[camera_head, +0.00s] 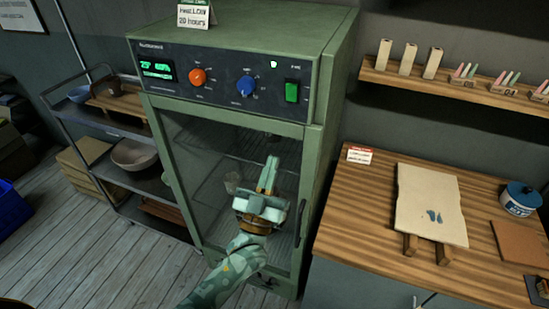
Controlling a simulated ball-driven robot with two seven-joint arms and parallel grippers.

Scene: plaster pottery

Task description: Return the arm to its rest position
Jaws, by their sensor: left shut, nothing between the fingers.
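My left gripper (269,172) is in front of the glass door of a green drying cabinet (325,110). Its fingers point upward and are together, with nothing between them. My left arm (232,272) comes up from the bottom edge, left of the middle. I cannot tell if the gripper touches the door. My right gripper is not in view.
A wooden worktop (350,215) at the right bears a pale board (427,205) and a blue tub (520,198). A wall shelf (455,88) holds small blocks. A metal cart (75,117) with a bowl (134,155) stands at the left. Plank floor (75,250) is clear.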

